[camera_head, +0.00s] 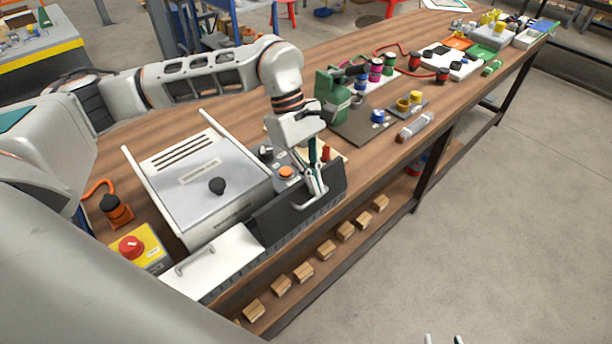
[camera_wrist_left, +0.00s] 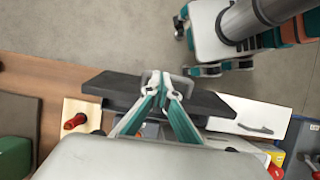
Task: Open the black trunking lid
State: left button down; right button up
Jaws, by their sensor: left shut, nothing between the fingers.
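The black trunking lid (camera_head: 275,211) is a dark panel along the front edge of the bench, over a slotted grey trunking. It looks tilted up on its long side, though its exact angle is hard to tell. My left gripper (camera_head: 318,188) reaches down to it, its shut, empty fingers close to the lid's face and a small grey handle. In the left wrist view the lid (camera_wrist_left: 112,86) runs behind the fingers (camera_wrist_left: 161,82); contact cannot be told. My right gripper (camera_head: 444,339) shows only its fingertips at the bottom edge, spread apart over the floor.
A white lid (camera_head: 215,262) with a bar handle adjoins the black one. A grey cabinet (camera_head: 200,175) with a black knob stands behind. A yellow emergency-stop box (camera_head: 143,249) is at left. A green pump (camera_head: 332,95) stands farther right. Wooden blocks (camera_head: 303,272) line the lower shelf.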

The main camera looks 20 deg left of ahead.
pick_arm(q)
jog(key=shift+s+d+y, duration=0.2)
jog(key=shift+d+y, duration=0.2)
jog(key=shift+d, duration=0.15)
jog(key=s+d+f+t+y+b, duration=0.2)
jog(key=d+f+y+b, duration=0.1)
jog(key=d+y, duration=0.2)
jog(key=shift+s+d+f+t+y, duration=0.15)
jog(key=shift+s+d+t+y, duration=0.2)
jog(key=shift+d, duration=0.25)
pick_arm(e)
jog(key=shift+s+f, duration=0.2)
jog(key=shift+f, duration=1.4)
pick_arm(q)
jog(key=shift+d+f, duration=0.1)
jog(key=shift+d, duration=0.05)
pick_arm(e)
jog(key=shift+f, duration=0.1)
pick_arm(q)
jog(key=shift+s, duration=0.1)
